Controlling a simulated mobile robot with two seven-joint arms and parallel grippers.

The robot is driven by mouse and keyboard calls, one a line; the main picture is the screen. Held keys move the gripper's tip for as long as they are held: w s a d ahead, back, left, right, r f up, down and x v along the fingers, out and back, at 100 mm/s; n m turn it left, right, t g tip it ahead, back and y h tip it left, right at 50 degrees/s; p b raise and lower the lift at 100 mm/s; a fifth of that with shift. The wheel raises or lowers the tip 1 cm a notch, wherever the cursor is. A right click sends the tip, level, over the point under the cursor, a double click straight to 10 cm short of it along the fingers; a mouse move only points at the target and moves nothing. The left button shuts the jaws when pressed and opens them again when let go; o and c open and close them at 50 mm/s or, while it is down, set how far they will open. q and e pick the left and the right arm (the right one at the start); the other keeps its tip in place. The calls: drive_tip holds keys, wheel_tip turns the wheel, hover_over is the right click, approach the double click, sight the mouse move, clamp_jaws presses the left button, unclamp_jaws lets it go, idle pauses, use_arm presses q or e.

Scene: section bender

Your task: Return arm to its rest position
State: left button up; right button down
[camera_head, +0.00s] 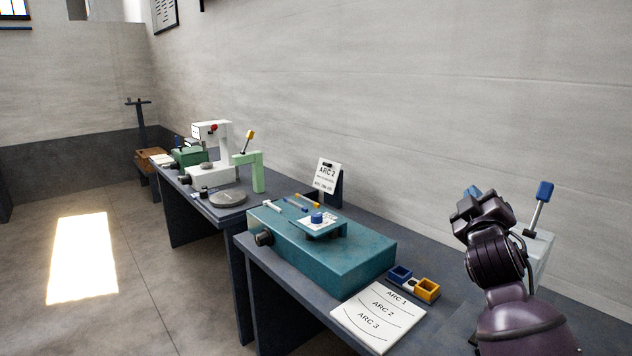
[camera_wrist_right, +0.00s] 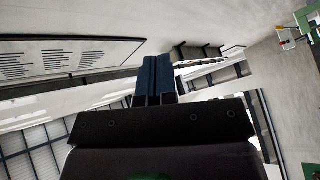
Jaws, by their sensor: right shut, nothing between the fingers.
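My right arm rises at the right of the head view, folded up beside the near bench. Its gripper (camera_head: 472,200) is at the top of the arm, held well above the bench top. In the right wrist view the two dark blue fingers (camera_wrist_right: 153,80) are side by side and touching, with nothing between them. Beyond them that view shows wall and ceiling, tilted. My left gripper is in neither view.
A teal machine (camera_head: 330,255) stands on the near bench. A white arc sheet (camera_head: 378,318), a blue and yellow tray (camera_head: 414,284) and an ARC 2 sign (camera_head: 326,175) are near it. A blue-handled lever (camera_head: 542,200) stands behind my arm. Open floor lies left.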

drive_tip(key=s+a+f+m+g+y, duration=0.25)
drive_tip(key=s+f, duration=0.25)
drive_tip(key=f, duration=0.7)
drive_tip(key=s+a+f+m+g+y, duration=0.1)
drive_tip(key=s+f+y, duration=0.35)
drive_tip(key=f, duration=0.75)
drive_tip(key=s+f+m+g+h, duration=0.2)
drive_tip(key=s+f+g, duration=0.3)
drive_tip(key=s+f, duration=1.5)
drive_tip(key=s, duration=0.4)
drive_tip(key=shift+s+d+m, duration=0.15)
drive_tip(key=shift+d+m, duration=0.05)
drive_tip(key=shift+m, duration=0.15)
